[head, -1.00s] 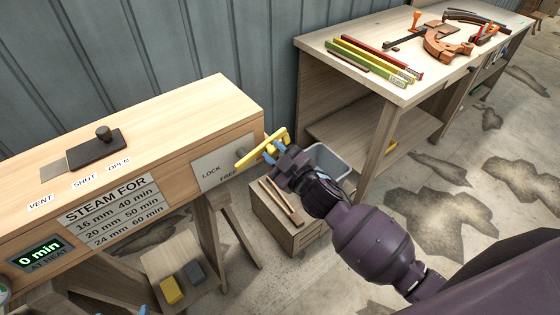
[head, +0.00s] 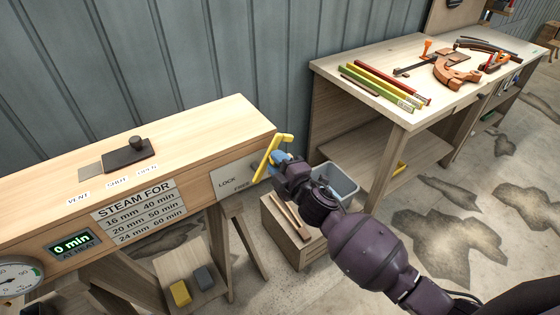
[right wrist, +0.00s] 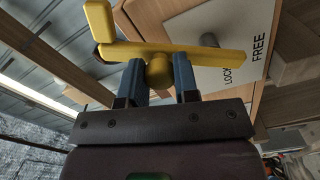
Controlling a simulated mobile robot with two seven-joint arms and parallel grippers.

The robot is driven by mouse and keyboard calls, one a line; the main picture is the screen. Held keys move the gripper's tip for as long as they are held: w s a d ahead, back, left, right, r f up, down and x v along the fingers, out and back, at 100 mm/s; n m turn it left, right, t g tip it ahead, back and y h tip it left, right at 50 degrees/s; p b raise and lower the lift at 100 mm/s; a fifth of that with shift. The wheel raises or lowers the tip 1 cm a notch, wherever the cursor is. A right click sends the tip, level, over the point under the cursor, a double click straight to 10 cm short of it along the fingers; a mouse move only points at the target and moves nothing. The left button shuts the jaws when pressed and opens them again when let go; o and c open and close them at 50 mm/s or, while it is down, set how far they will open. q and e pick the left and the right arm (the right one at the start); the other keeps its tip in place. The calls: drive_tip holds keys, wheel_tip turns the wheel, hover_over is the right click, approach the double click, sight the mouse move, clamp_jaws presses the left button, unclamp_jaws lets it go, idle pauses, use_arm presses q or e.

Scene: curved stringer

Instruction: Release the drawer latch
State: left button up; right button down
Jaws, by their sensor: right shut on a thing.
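The yellow latch lever (head: 268,160) sits at the right end of the wooden steam box, in front of a pale plate (head: 232,178) marked LOCK and FREE. In the head view the lever slants steeply, its lower end near the word FREE. My right gripper (head: 277,160) is at the lever. In the right wrist view, the blue fingers of my right gripper (right wrist: 159,78) are shut on the round yellow knob of the lever (right wrist: 215,55). The bar's tip there lies by the plate, between the two words. My left gripper is out of view.
The steam box (head: 190,145) carries a dark sliding block (head: 128,155) on top. A grey bin (head: 338,178) and a low wooden crate (head: 290,235) stand below my right arm. A workbench (head: 400,115) with clamps and coloured strips stands at the right.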

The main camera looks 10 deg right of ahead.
drive_tip(key=shift+a, duration=0.15)
idle(0.3)
drive_tip(key=c, duration=0.9)
unclamp_jaws()
drive_tip(key=shift+r, duration=0.1)
drive_tip(key=shift+o, duration=0.2)
drive_tip(key=shift+s, duration=0.1)
drive_tip(key=v, duration=1)
drive_tip(key=shift+s+b, duration=0.3)
